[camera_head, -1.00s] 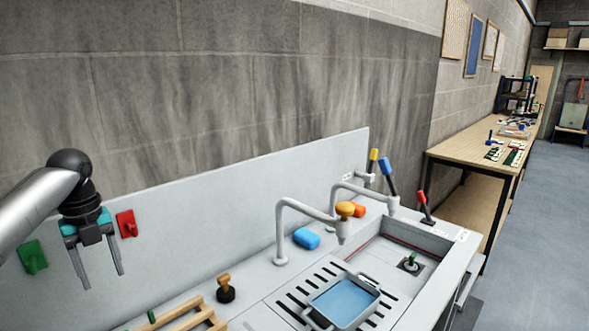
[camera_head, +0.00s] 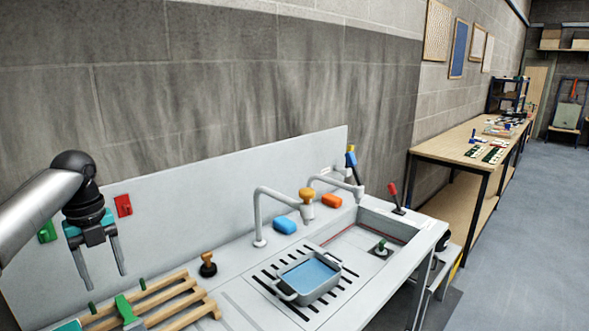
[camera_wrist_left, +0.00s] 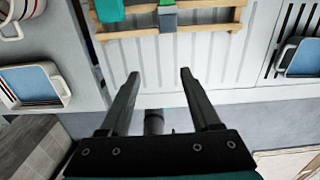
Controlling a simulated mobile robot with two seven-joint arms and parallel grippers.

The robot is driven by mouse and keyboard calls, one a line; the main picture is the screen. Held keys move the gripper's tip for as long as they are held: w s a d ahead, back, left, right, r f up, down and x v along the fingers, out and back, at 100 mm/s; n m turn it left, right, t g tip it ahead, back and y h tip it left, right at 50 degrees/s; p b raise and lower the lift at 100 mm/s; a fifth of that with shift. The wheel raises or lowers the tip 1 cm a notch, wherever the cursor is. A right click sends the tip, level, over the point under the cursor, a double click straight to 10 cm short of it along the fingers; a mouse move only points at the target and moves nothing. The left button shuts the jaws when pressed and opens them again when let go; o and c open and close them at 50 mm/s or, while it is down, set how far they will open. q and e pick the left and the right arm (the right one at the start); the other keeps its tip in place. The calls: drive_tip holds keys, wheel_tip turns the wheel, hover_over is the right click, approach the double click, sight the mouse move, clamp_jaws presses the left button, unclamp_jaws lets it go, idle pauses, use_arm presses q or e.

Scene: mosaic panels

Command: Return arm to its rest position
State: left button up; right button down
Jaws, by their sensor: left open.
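My left arm comes in from the left in the head view. Its gripper (camera_head: 97,267) hangs with both fingers pointing down, apart and empty, in front of the grey back panel. In the left wrist view the open fingers (camera_wrist_left: 160,82) have nothing between them, with the wooden rack and ribbed grey counter beyond. My right gripper is not in view.
A wooden rack (camera_head: 185,295) with a green piece (camera_head: 127,311) lies on the counter below the left gripper. A basin with blue contents (camera_head: 311,275) stands on the slotted drainer. A bench (camera_head: 470,145) stands beyond.

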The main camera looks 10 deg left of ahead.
use_arm(q)
drive_tip(key=s+d+f+n, duration=0.3)
drive_tip(key=s+d+f, duration=0.1)
drive_tip(key=d+f, duration=0.65)
drive_tip(key=s+d+f+n, duration=0.3)
drive_tip(key=d+f, duration=0.6)
drive_tip(key=d, duration=0.2)
drive_tip(key=s+d+f+n+t+h, duration=0.1)
drive_tip(key=s+d+f+n+t, duration=0.1)
drive_tip(key=s+d+n, duration=0.5)
drive_tip(key=s+a+r+n+t, duration=0.2)
drive_tip(key=s+r+n, duration=0.1)
drive_tip(key=s+n, duration=0.8)
wheel_tip(320, 180, down, 25)
drive_tip(key=s+g+b, duration=0.1)
drive_tip(key=g+b, duration=0.1)
drive_tip(key=b, duration=0.4)
drive_tip(key=s+a+f+b, duration=0.1)
drive_tip(key=s+f+b, duration=0.2)
drive_tip(key=s+f, duration=0.5)
drive_tip(key=s+a+f+g+y+b, duration=0.1)
drive_tip(key=s+f+b, duration=0.2)
drive_tip(key=s+f, duration=0.5)
wheel_tip(320, 180, down, 7)
drive_tip(key=shift+a+m, duration=0.4)
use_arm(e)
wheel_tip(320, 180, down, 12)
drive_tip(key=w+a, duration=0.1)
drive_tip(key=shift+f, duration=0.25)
